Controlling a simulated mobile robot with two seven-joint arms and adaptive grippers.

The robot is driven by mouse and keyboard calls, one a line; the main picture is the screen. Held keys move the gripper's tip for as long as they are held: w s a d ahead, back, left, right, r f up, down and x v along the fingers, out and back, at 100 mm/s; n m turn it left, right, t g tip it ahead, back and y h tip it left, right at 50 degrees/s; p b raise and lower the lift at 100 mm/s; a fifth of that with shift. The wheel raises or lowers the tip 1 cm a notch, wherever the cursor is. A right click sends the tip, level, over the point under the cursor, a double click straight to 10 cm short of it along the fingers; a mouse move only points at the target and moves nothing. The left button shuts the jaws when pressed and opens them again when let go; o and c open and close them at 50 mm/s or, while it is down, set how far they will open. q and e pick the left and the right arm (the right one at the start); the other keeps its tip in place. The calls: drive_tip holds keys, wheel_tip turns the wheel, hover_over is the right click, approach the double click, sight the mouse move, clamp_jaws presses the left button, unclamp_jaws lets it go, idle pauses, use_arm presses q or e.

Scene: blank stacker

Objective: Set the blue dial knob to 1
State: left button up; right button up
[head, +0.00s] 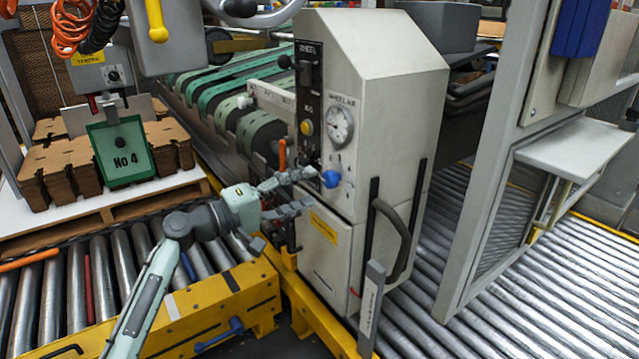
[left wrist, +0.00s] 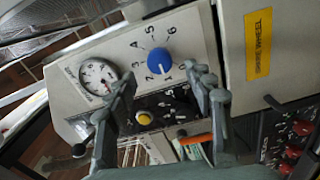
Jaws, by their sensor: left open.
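The blue dial knob (head: 331,179) sits on the front of the grey machine (head: 385,110), below a round gauge. It also shows in the left wrist view (left wrist: 161,62), with printed numbers around it; the 1 and 2 are on its lower side there. I cannot clearly tell which number its pointer faces. My left gripper (head: 296,191) is open, with its fingers pointing at the panel just left of the knob in the head view. In the left wrist view the spread fingers (left wrist: 165,85) stand on either side below the knob, apparently not holding it. My right gripper is not in view.
A white gauge (head: 340,125), a yellow button (head: 306,128) and a black lever share the panel. A curved grey handle (head: 393,240) sticks out at the right. A yellow roller frame (head: 215,305) lies below my left arm. An orange stick (head: 282,154) stands near the gripper.

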use_arm(q)
drive_tip(key=v, duration=0.6)
drive_tip(key=shift+s+a, duration=0.2)
drive_tip(key=s+a+f+m+g+y, duration=0.1)
drive_tip(key=s+a+f+y, duration=0.15)
drive_tip(key=f, duration=0.75)
drive_tip(key=s+a+f+g+y, duration=0.1)
drive_tip(key=s+f+y, duration=0.25)
drive_tip(key=f, duration=0.75)
drive_tip(key=s+a+f+m+g+y, duration=0.15)
drive_tip(key=s+f, duration=0.25)
drive_tip(key=f, duration=0.6)
drive_tip(key=s+a+f+m+g+y, duration=0.2)
drive_tip(key=s+a+f+y, duration=0.2)
drive_tip(key=s+f, duration=0.5)
drive_tip(key=s+a+f+m+g+y, duration=0.2)
drive_tip(key=s+a+f, duration=0.6)
drive_tip(key=s, duration=0.6)
drive_tip(key=shift+s+f+m+y, duration=0.3)
drive_tip(key=shift+f+m+y, duration=0.2)
drive_tip(key=shift+y, duration=0.65)
drive_tip(key=shift+a+g, duration=0.1)
drive_tip(key=shift+g, duration=0.15)
